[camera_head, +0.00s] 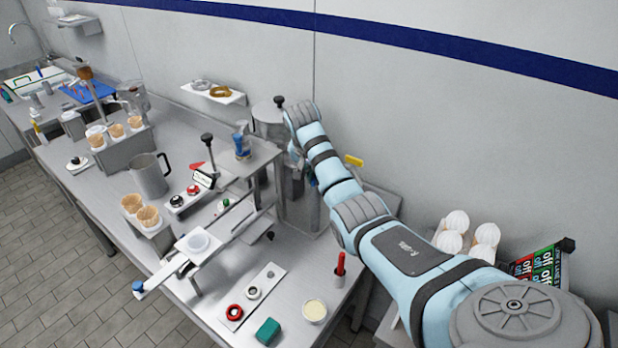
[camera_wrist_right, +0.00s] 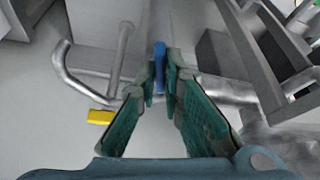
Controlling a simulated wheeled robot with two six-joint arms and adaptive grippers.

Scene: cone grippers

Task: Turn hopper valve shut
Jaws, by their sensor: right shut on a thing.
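My right gripper (camera_wrist_right: 161,85) reaches down in the right wrist view, its two green fingers closed on either side of a blue handle (camera_wrist_right: 159,54). The handle sits on metal pipework, and I take it for the hopper valve's handle. In the head view my right arm covers the handle and most of the gripper. A grey lidded vessel (camera_head: 268,113), likely the hopper, stands just left of the arm by the wall. My left gripper is not in view.
A yellow handle (camera_wrist_right: 101,117) is beside the pipe; it also shows in the head view (camera_head: 354,161). A blue-topped container (camera_head: 242,143) stands left of the arm. A red-handled tool (camera_head: 340,265) stands near the counter's front edge.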

